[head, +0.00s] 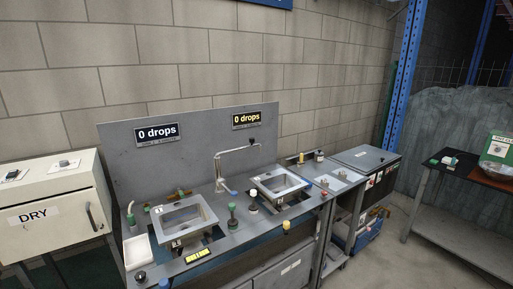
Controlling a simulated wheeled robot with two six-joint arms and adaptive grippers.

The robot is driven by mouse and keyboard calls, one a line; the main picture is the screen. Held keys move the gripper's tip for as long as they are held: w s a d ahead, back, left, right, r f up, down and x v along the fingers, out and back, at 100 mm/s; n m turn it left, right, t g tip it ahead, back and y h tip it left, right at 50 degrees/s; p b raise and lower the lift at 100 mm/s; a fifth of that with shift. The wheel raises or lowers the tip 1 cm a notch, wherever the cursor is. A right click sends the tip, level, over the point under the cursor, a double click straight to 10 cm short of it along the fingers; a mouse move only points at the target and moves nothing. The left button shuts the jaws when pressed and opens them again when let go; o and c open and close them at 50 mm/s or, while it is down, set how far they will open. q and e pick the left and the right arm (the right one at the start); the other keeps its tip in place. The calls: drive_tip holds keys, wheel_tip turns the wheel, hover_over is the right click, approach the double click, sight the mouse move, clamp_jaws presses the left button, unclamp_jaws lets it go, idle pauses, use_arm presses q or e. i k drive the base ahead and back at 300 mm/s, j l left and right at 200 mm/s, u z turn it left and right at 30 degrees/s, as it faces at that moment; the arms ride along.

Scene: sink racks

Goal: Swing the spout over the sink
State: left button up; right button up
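A thin metal spout (236,152) rises from the counter between two sinks. Its upper arm reaches to the right, and its end shows in the picture above the back of the right sink. I cannot tell from this angle whether the end is truly over that basin. A blue-tipped part shows at the foot of the spout. The left sink (207,212) is a square steel basin on the counter's left side. The right sink (300,182) is a similar steel basin on the right. Neither of my grippers is in view.
A grey backboard (180,155) with two "0 drops" displays stands behind the sinks. A cream "DRY" cabinet (50,205) is at left. A black-topped table (470,166) is at right.

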sight(251, 139)
drive_tip(key=i+l+u, duration=0.8)
drive_tip(key=i+l, duration=0.15)
drive_tip(key=l, duration=0.25)
